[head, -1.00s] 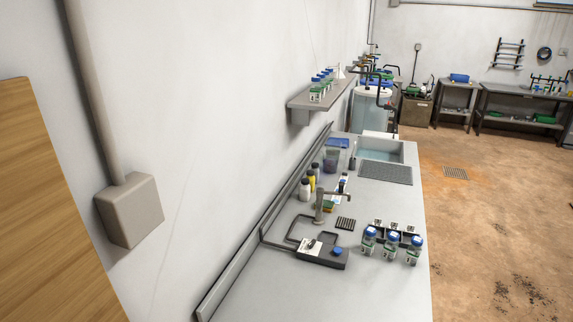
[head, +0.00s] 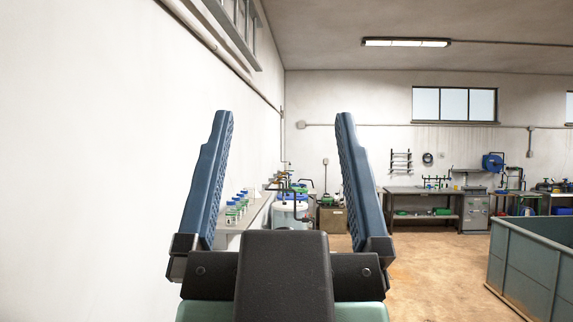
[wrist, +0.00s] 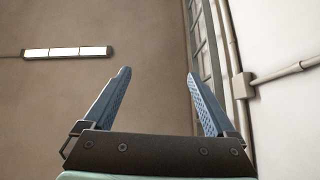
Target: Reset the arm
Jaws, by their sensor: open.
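My gripper (head: 278,175) stands raised and large in the head view, its two blue ribbed fingers wide apart with nothing between them. It also shows in the wrist view (wrist: 158,90), open and empty, pointing up toward the ceiling (wrist: 50,110) and the upper wall. The fingers touch nothing in either view. My gripper and arm hide part of the room's lower middle in the head view.
A shelf with several green-labelled bottles (head: 237,207) runs along the left wall. A large grey-green tank (head: 530,265) stands at the right. Workbenches (head: 420,192) line the back wall. Brown floor (head: 430,270) is open between.

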